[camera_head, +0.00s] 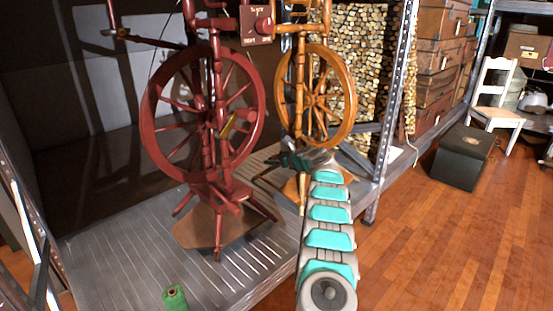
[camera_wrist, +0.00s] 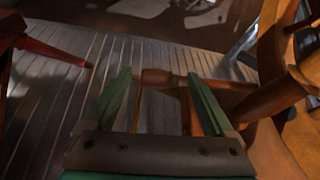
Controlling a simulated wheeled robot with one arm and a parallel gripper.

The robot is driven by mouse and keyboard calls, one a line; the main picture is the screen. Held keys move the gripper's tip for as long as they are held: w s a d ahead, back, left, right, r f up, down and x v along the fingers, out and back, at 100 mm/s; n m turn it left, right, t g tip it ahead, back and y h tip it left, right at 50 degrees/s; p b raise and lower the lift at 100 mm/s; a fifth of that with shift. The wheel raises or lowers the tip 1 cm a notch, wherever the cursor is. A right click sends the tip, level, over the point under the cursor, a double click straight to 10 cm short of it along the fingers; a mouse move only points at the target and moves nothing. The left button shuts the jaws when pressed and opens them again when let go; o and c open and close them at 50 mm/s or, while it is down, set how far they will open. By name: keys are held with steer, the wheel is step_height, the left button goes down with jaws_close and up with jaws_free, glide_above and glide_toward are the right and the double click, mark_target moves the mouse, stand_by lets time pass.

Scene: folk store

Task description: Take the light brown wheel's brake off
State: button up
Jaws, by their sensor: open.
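The light brown wheel (camera_head: 348,98) stands upright on the metal shelf, right of the dark red spinning wheel (camera_head: 150,120). My gripper (camera_head: 283,160) is low in front of the light brown wheel, near its legs and base. In the wrist view my gripper (camera_wrist: 163,88) is open, with its two green fingers apart. A brown wooden bar (camera_wrist: 156,77) runs across just beyond and between the fingertips; I cannot tell whether they touch it. A light brown turned post (camera_wrist: 285,95) is close at the right. I cannot pick out the brake; my arm hides part of the wheel's base.
The ribbed metal shelf (camera_head: 125,258) carries both wheels. A green thread spool (camera_head: 175,298) is at its front. A metal rack post (camera_head: 393,100) stands at the right. A dark box (camera_head: 455,165) and a white chair (camera_head: 495,92) stand on open wooden floor.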

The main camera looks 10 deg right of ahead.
jaws_close()
stand_by(0.8)
